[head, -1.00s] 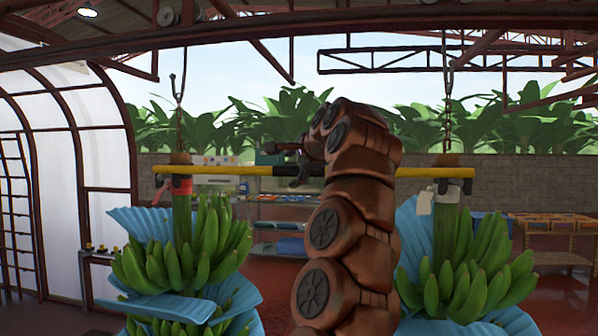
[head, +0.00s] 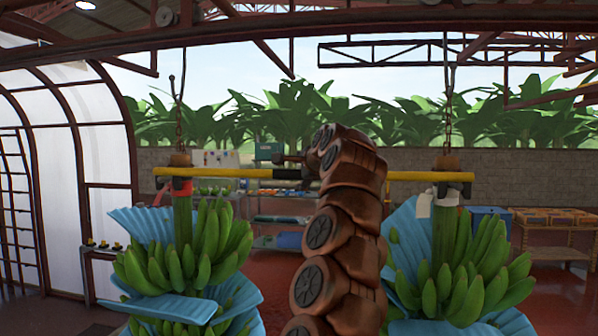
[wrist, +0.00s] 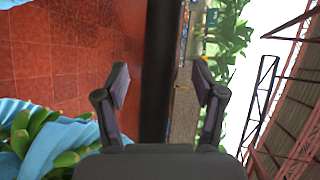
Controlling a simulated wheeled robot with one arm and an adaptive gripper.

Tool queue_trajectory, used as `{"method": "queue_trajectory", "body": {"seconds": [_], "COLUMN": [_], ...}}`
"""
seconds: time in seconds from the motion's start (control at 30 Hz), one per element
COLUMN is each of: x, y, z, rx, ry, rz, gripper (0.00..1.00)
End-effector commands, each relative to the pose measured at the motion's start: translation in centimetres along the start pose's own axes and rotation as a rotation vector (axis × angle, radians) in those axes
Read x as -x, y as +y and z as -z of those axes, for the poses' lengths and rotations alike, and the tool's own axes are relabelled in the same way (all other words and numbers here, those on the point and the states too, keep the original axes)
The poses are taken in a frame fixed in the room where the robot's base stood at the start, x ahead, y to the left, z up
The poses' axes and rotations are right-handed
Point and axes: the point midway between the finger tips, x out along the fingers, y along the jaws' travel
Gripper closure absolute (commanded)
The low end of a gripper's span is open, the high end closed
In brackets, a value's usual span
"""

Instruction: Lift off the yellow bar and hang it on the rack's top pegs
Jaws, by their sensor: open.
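The yellow bar (head: 230,172) runs level between two hanging banana stems, its ends at dark hooks beside a red tag (head: 182,187) and a white tag (head: 425,203). Its black middle part (head: 283,174) is partly hidden by my gripper (head: 292,160) and arm in the head view. In the wrist view the black part (wrist: 160,100) passes upright between the two fingers of my gripper (wrist: 161,70). The fingers are spread, with a gap to the bar on each side. I cannot make out the rack's pegs.
Green banana bunches with blue wraps hang at left (head: 185,250) and right (head: 460,265), on chains. Shelves (head: 275,220) stand behind the bar. A wooden table with crates (head: 550,218) is at the right. Red floor (wrist: 70,50) lies open between.

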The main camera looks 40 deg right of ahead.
Motion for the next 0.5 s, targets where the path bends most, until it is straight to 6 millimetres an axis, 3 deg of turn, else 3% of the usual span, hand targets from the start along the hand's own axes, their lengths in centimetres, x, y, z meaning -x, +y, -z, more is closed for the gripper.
{"method": "queue_trajectory", "body": {"seconds": [0.27, 0.5], "x": [-0.63, -0.63], "y": [0.02, 0.03], "z": [-0.02, -0.02], "rx": [0.0, 0.0], "ry": [0.0, 0.0], "rz": [0.0, 0.0], "gripper": [0.31, 0.54]}}
